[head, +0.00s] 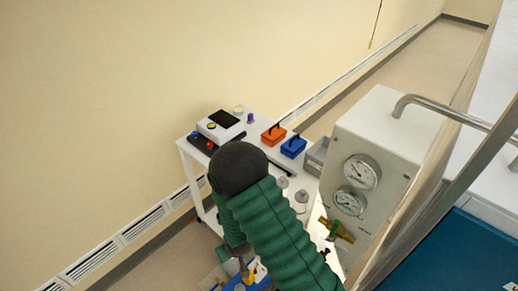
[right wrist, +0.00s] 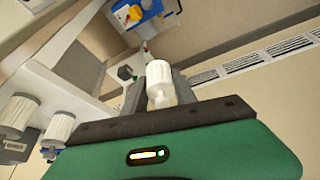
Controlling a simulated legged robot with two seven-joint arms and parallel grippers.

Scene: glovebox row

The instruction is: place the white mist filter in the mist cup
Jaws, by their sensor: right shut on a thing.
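In the right wrist view, my right gripper (right wrist: 160,88) is shut on a white ribbed cylinder, the white mist filter (right wrist: 158,76). The filter stands out between the dark fingers, clear of any surface that I can make out. Two similar white ribbed cylinders, a nearer one (right wrist: 18,114) and a second one (right wrist: 60,127), show at the left of that view. In the head view my green-sleeved arm fills the middle and hides the held filter. I cannot pick out the mist cup in either view. My left gripper is not in view.
A white cart (head: 190,150) holds an orange case (head: 273,135), a blue case (head: 293,147) and a white device (head: 221,126). A grey gauge panel (head: 375,150) with a brass valve (head: 337,230) stands right of the arm. A blue-and-white bin (right wrist: 142,14) lies beyond the gripper.

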